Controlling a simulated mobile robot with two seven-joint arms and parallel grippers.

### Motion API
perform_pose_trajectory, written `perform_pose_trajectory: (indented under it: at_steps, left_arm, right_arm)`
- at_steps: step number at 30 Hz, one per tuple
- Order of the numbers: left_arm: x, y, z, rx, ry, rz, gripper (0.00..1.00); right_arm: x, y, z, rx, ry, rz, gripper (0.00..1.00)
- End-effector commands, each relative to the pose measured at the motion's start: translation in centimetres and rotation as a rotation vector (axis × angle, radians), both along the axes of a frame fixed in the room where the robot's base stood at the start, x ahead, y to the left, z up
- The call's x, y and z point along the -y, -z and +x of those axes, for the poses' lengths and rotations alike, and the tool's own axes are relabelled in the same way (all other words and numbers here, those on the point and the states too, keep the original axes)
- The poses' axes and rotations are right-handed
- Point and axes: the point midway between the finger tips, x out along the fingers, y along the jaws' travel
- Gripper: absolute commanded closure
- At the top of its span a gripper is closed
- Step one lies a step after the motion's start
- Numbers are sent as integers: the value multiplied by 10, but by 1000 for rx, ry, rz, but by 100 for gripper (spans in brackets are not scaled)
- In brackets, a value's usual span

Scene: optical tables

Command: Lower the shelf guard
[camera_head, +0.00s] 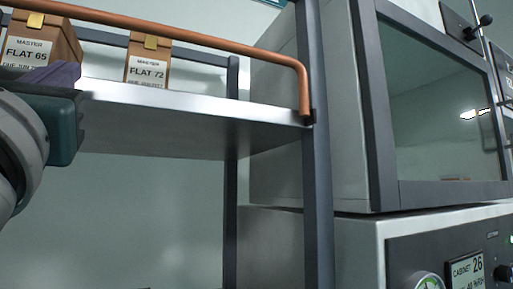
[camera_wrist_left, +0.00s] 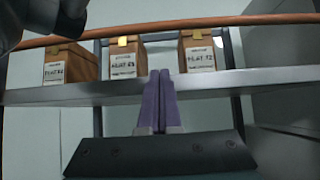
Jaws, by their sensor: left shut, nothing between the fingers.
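The shelf guard is a copper-coloured bar (camera_head: 185,35) that runs along the front of the shelf, above its surface, and bends down at its right end to a dark pivot at the post. It also crosses the top of the left wrist view (camera_wrist_left: 215,24). The shelf (camera_head: 205,105) is a metal board with a bright front edge. My left gripper (camera_head: 68,74) is at the left of the head view, by the shelf's front edge. In the left wrist view its purple fingers (camera_wrist_left: 159,80) are shut together and empty, pointing at the shelf below the bar. My right gripper is not in view.
Wooden boxes labelled MASTER FLAT, such as FLAT 72 (camera_head: 148,62) and FLAT 65 (camera_head: 40,42), stand on the shelf behind the bar. A dark upright post (camera_head: 317,180) stands at the shelf's right end. A windowed cabinet (camera_head: 440,110) is further right. The space below the shelf looks clear.

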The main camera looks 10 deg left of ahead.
Motion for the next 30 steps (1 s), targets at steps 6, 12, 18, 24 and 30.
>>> perform_pose_trajectory:
  at_steps: [6,12,18,24,30]
  left_arm:
    - [0,-1,0,1,-5,5,100]
    - [-2,-6,3,0,-4,4,100]
    - [-14,-28,22,1,-7,4,100]
    - [-32,-57,50,2,-7,4,100]
    - [-33,-71,54,0,2,0,100]
  right_arm:
    - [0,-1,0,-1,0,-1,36]
    - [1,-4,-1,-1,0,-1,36]
    - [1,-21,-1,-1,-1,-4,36]
    - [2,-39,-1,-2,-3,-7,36]
    - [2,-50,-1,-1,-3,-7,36]
